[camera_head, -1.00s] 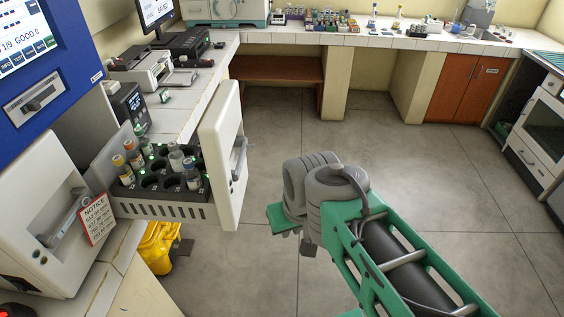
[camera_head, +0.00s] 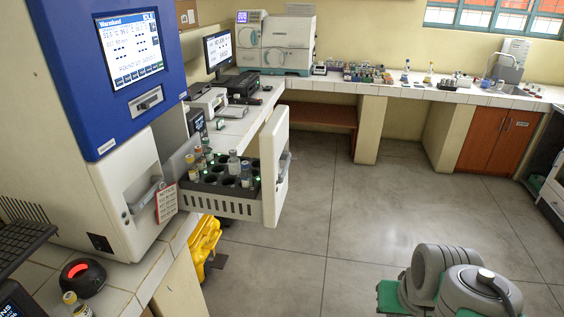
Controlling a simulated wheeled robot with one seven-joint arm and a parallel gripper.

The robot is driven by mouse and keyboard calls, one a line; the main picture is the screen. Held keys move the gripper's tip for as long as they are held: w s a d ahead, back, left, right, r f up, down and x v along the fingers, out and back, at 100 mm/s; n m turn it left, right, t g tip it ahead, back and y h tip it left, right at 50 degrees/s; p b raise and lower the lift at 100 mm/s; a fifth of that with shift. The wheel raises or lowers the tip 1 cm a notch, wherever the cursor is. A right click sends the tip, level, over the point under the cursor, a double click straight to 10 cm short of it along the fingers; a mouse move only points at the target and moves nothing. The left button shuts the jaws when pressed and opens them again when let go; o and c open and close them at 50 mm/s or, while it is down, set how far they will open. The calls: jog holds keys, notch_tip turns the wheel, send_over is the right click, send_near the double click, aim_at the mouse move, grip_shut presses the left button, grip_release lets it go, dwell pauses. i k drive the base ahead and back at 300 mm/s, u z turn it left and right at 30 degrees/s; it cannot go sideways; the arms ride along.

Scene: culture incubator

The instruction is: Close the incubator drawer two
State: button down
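The incubator (camera_head: 95,90) is a blue and white machine at the left. One drawer (camera_head: 222,205) is pulled out to the right, with a black rack of bottles and vials inside. Its white front panel (camera_head: 274,165) faces right and has a grey handle. A shut drawer front (camera_head: 128,190) with a grey handle and a notice tag (camera_head: 166,203) is nearer to me. Which drawer is number two cannot be read. Part of my arm shows at the bottom right, well apart from the open drawer. My gripper's fingers are not visible.
A yellow bin (camera_head: 204,243) stands on the floor below the open drawer. A counter (camera_head: 420,92) with lab items runs along the back wall. A black device with a red light (camera_head: 84,272) sits at the front left. The floor (camera_head: 350,210) right of the drawer is clear.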

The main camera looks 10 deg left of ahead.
aim_at(217, 192)
jog(key=u, duration=1.05)
jog(key=i, duration=1.05)
jog(key=u, duration=0.65)
